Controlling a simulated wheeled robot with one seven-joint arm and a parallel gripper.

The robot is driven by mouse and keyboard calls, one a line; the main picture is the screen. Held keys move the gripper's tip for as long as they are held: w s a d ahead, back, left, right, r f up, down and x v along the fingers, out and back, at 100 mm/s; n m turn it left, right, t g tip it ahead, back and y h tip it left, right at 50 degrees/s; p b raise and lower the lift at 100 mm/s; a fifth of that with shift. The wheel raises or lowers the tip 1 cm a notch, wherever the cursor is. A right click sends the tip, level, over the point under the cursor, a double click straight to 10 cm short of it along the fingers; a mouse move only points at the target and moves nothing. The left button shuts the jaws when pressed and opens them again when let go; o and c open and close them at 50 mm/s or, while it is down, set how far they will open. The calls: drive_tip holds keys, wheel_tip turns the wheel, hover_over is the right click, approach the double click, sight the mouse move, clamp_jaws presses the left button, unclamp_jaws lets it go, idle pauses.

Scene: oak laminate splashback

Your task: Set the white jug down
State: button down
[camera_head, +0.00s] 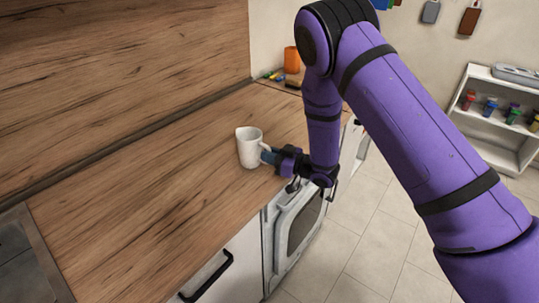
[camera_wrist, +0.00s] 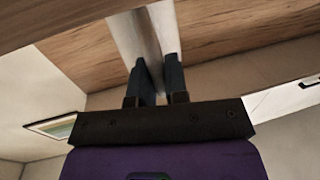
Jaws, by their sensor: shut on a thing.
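The white jug (camera_head: 250,149) is upright over the wooden counter (camera_head: 150,215), near its front edge. I cannot tell whether its base touches the wood. My gripper (camera_head: 268,155) reaches it from the right and is shut on the jug's handle side. In the wrist view my gripper (camera_wrist: 160,82) has its two dark fingers close together around a pale part of the jug (camera_wrist: 138,38).
An orange cup (camera_head: 292,60) and several small coloured items stand at the counter's far end. A wooden splashback (camera_head: 120,70) runs along the left. An oven (camera_head: 295,230) is below the front edge. The counter left of the jug is clear.

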drive_tip(key=c, duration=1.1)
unclamp_jaws()
drive_tip(key=shift+f, duration=0.1)
drive_tip(key=shift+r, duration=0.2)
drive_tip(key=v, duration=1.2)
